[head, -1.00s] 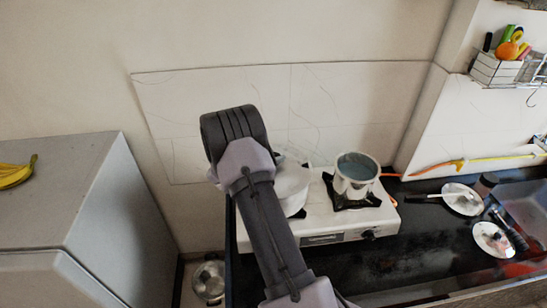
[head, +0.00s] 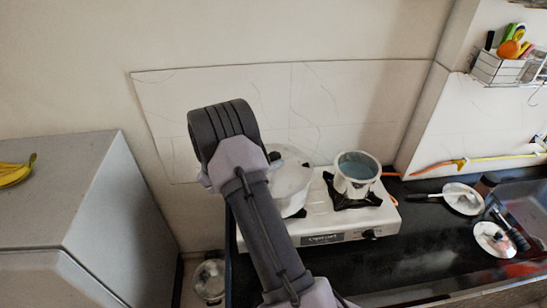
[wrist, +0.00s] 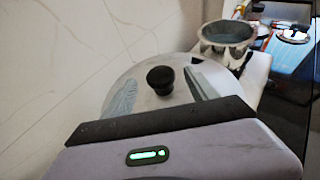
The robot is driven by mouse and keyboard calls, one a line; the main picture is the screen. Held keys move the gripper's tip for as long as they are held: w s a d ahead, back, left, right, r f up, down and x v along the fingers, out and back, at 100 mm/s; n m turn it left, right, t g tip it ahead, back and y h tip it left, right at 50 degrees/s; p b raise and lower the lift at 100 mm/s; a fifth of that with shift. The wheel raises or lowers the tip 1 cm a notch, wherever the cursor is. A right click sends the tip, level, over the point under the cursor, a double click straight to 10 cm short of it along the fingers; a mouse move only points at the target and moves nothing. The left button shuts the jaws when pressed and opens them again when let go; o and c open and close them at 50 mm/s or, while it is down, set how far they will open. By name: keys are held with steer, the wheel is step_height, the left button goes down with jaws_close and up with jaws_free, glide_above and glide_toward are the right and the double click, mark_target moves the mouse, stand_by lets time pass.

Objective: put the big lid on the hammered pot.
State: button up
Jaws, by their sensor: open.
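A big pale lid with a black knob (wrist: 160,80) lies over the pot on the left burner, partly hidden by my arm in the head view (head: 290,180). An open metal pot with a faceted, hammered-looking wall (head: 356,175) stands upright on the right burner. It also shows at the upper right of the wrist view (wrist: 228,40). My gripper (wrist: 164,90) is open, its two bluish fingers left and right of the knob in the picture. Whether they are level with the knob I cannot tell. The fingertips are hidden in the head view.
The white stove (head: 330,222) sits on a black counter. Two plate-like discs (head: 462,198) (head: 494,238) lie to its right, near the sink. A tiled wall (head: 310,105) is close behind the stove. A grey cabinet (head: 70,195) with bananas stands left; another metal vessel (head: 208,280) is low down.

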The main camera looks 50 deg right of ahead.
steer(key=v, duration=1.4)
steer(key=shift+a, duration=0.1)
